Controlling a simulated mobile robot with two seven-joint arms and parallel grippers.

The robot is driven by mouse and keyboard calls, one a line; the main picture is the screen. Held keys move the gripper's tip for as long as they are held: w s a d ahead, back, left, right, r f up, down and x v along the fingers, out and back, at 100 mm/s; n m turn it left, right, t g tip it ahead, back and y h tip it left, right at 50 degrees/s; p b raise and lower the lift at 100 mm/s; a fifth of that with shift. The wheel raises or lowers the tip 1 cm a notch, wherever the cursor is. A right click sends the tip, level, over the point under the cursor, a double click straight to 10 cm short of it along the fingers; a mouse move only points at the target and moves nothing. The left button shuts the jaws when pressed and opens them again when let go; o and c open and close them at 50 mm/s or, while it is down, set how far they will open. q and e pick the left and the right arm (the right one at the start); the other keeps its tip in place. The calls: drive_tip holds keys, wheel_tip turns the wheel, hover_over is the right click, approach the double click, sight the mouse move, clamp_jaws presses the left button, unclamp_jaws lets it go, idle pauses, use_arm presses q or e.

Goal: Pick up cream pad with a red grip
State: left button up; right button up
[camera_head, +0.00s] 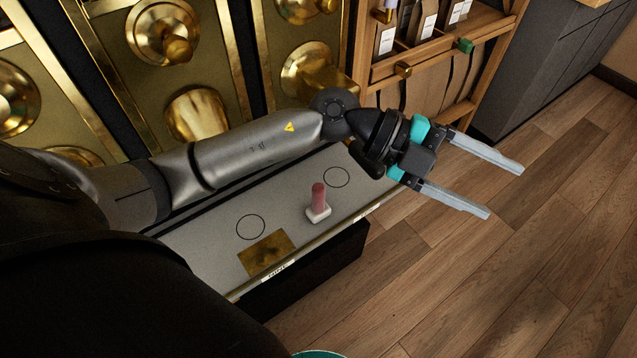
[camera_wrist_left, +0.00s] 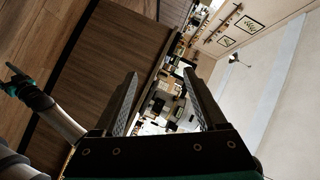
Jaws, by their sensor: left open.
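The cream pad with a red grip (camera_head: 318,203) stands upright on the grey counter, its cream base down and its red grip up. My left gripper (camera_head: 505,192) is open and empty, to the right of the pad and past the counter's front edge, with its fingers pointing right over the floor. Its two spread fingers also show in the left wrist view (camera_wrist_left: 160,76), with nothing between them. The pad does not show in the left wrist view. Another arm with a teal and black gripper (camera_wrist_left: 22,88), likely my right one, shows at that view's left; its jaws are too small to tell.
The grey counter (camera_head: 205,240) carries two circle outlines and a brass plate (camera_head: 266,254). Brass dispensers (camera_head: 197,113) line the back. A wooden rack (camera_head: 425,65) with bags stands behind my left gripper. The wooden floor (camera_head: 480,270) at right is clear.

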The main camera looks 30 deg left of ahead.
use_arm(q)
drive_tip(key=a+f+g+y, duration=0.2)
drive_tip(key=a+f+y, duration=0.4)
drive_tip(key=f, duration=0.1)
drive_tip(key=n+y+b, duration=0.2)
drive_tip(key=n+y, duration=0.1)
drive_tip(key=y, duration=0.6)
hover_over(318, 187)
drive_tip(key=shift+g, duration=0.4)
wheel_tip(318, 187, down, 9)
drive_tip(key=shift+f, duration=0.1)
wheel_tip(318, 187, down, 3)
drive_tip(key=shift+r+b, duration=0.1)
drive_tip(key=shift+b, duration=0.3)
drive_tip(key=shift+f+b, duration=0.75)
drive_tip(key=shift+f, duration=1.45)
drive_tip(key=shift+f+b, duration=0.3)
drive_tip(key=shift+f, duration=0.65)
use_arm(e)
drive_tip(key=w+a, duration=0.3)
drive_tip(key=w, duration=0.4)
drive_tip(key=shift+a+r, duration=0.2)
drive_tip(key=shift+r, duration=0.15)
use_arm(q)
clamp_jaws()
